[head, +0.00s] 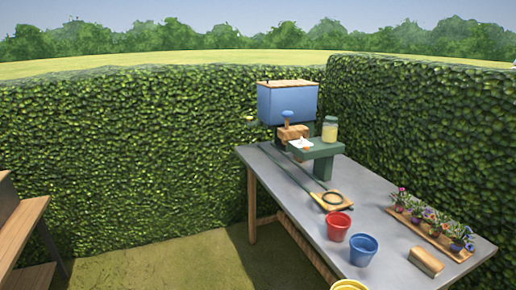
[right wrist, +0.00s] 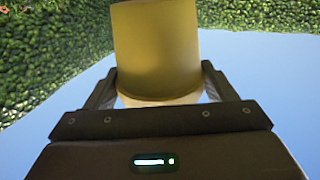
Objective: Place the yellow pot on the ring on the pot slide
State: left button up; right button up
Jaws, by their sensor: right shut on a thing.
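The yellow pot (right wrist: 155,55) fills the upper middle of the right wrist view. My right gripper (right wrist: 158,92) is shut on it, with one finger on each side. In the head view only the rim of the yellow pot (head: 349,285) shows at the bottom edge, and my right gripper is out of frame there. The ring looks empty. Two dark rails run from the slide back toward the green stand. My left gripper is not in view.
On the grey table (head: 395,252), a red pot (head: 339,226) and a blue pot (head: 363,249) stand close in front of the slide. A wooden block (head: 426,262) and a flower tray (head: 462,254) are at the right. A green stand (head: 322,151) carries a jar (head: 330,129) behind.

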jog(key=s+f, duration=0.3)
jog(key=s, duration=0.4)
jog(key=w+d+r+m+h, duration=0.1)
jog(key=w+d+r+h, duration=0.1)
jog(key=w+d+r, duration=0.4)
jog(key=w+d+r+m+h, duration=0.1)
jog(key=w+d+r, duration=0.5)
jog(key=w+d, duration=0.7)
jog(key=w+h, duration=0.1)
jog(key=w, duration=0.2)
jog(key=shift+w+m, duration=0.15)
jog(key=shift+m, duration=0.15)
jog(key=shift+d, duration=0.1)
notch_tip(320, 180, down, 18)
jog(key=shift+f+p, duration=0.15)
jog(key=shift+p, duration=0.5)
jog(key=shift+f, duration=0.6)
